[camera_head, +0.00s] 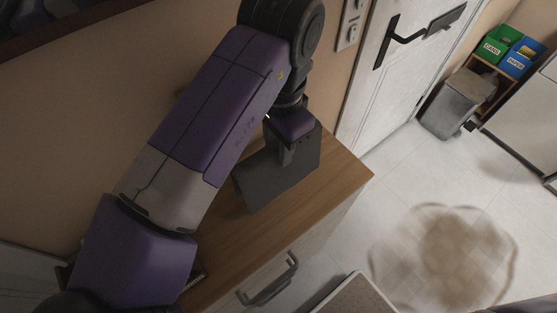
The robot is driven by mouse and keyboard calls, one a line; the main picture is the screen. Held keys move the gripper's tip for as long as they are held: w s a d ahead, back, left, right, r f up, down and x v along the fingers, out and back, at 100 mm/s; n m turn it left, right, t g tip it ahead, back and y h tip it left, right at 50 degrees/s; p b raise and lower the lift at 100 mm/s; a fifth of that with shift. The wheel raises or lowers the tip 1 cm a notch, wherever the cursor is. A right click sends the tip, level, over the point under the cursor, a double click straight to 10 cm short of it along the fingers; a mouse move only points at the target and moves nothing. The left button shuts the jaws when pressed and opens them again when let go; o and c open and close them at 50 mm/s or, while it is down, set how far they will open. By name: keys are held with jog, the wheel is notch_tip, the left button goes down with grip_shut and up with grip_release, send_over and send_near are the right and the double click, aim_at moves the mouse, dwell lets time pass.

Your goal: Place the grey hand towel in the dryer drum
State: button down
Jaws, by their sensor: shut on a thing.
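My gripper (287,154) points down over a wooden counter (240,240) and is shut on a flat dark grey piece, which I take to be the grey hand towel (292,182). The towel hangs like a stiff sheet on both sides of the fingers. Its lower edge is close to the counter top; I cannot tell whether it touches. My purple arm crosses the left half of the view and hides part of the counter. No dryer drum is visible in this view.
The counter's right corner ends near the tiled floor, with a handle (268,284) on its front. A pale-edged panel (352,297) shows at the bottom. Behind are a white door (378,85), a grey bin (453,105), and green (498,44) and blue (521,58) boxes. A brownish blur covers some floor.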

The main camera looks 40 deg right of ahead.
jog(key=shift+f+b, duration=1.65)
jog(key=shift+f, duration=0.4)
jog(key=shift+f, duration=0.15)
jog(key=c, duration=1.1)
grip_release()
